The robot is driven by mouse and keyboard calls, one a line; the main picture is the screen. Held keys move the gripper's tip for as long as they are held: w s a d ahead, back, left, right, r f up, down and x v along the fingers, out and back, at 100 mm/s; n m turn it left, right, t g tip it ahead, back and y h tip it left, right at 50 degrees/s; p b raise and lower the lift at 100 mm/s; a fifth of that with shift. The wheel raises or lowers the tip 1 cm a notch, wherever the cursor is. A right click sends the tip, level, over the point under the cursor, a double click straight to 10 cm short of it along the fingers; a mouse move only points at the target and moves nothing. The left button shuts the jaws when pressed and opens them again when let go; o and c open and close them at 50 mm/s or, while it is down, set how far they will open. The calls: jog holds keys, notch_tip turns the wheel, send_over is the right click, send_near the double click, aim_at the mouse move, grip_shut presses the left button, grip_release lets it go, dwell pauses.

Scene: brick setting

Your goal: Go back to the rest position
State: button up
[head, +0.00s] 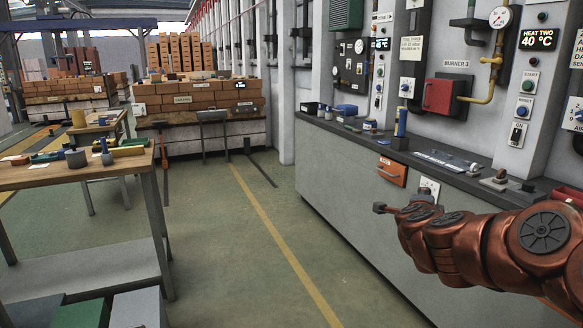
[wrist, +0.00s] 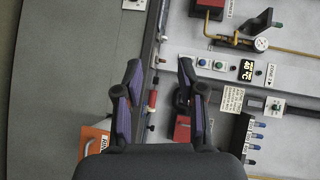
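My gripper (wrist: 160,78) is open in the wrist view, with its two dark, purple-padded fingers spread apart. Nothing is held between them; the grey counter's edge and small items on it show behind the gap. The finger gap cannot be made out there.
The long counter (head: 325,165) runs along the right wall under control panels with a red box (head: 438,95). An orange panel (head: 391,171) is on its front. A workbench (head: 70,176) stands at left. The floor (head: 235,250) between is clear. Brick stacks (head: 195,97) stand behind.

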jog(key=s+a+r+n+y+p, duration=0.1)
jog(key=a+r+n+y+p, duration=0.15)
jog(key=a+n+y, duration=0.4)
jog(key=s+a+r+n+y+p, duration=0.2)
jog(key=a+r+n, duration=0.15)
jog(key=a, duration=0.65)
jog(key=s+a+f+n+g+y+p, duration=0.1)
jog(key=s+a+n+g+y+p, duration=0.4)
jog(key=s+a, duration=0.55)
jog(key=s+d+n+g+h+p, duration=0.1)
jog(key=s+d+n+g+p, duration=0.1)
jog(key=s, duration=0.9)
jog(key=s+d+f+n+g+h+p, duration=0.1)
jog(key=s+d+n+g+h+p, duration=0.1)
jog(key=s, duration=0.9)
jog(key=s+d+f+n+g+h+p, duration=0.1)
jog(key=s+d+g+p, duration=0.4)
jog(key=s, duration=0.6)
jog(key=n+g+h, duration=0.1)
jog(key=n, duration=0.1)
jog(key=shift+s+n+g, duration=0.15)
jog(key=shift+n+g, duration=0.15)
jog(key=shift+d+f+h, duration=0.1)
jog(key=shift+h, duration=0.15)
